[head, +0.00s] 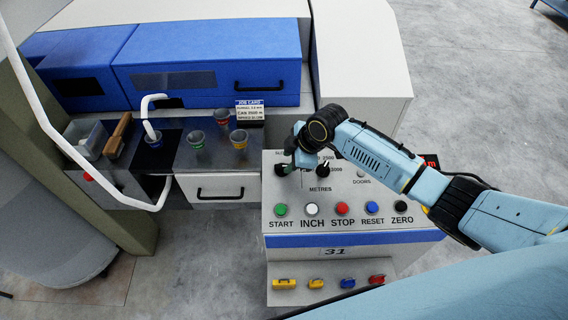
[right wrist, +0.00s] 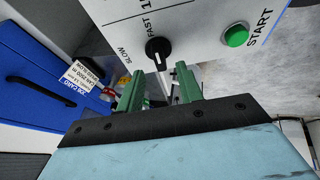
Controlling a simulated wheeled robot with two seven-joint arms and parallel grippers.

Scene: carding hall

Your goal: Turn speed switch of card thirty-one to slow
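The control box of card 31 (head: 350,240) stands at the middle right in the head view. Its speed switch (head: 282,169) is a black knob at the panel's upper left, partly behind my right gripper (head: 303,160). In the right wrist view the speed switch (right wrist: 158,50) sits between the SLOW and FAST labels, and its white mark appears turned toward FAST. My right gripper (right wrist: 157,80) is open there, its two green fingers apart just short of the knob, with gaps on both sides and nothing held. My left gripper is not in view.
Another black knob (head: 323,168) is right of the speed switch. A row of buttons, from green START (head: 281,210) to black ZERO (head: 402,207), lies below. Several cups (head: 239,139) and a brush (head: 118,135) stand on the bench at left. A white hose (head: 100,178) loops there.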

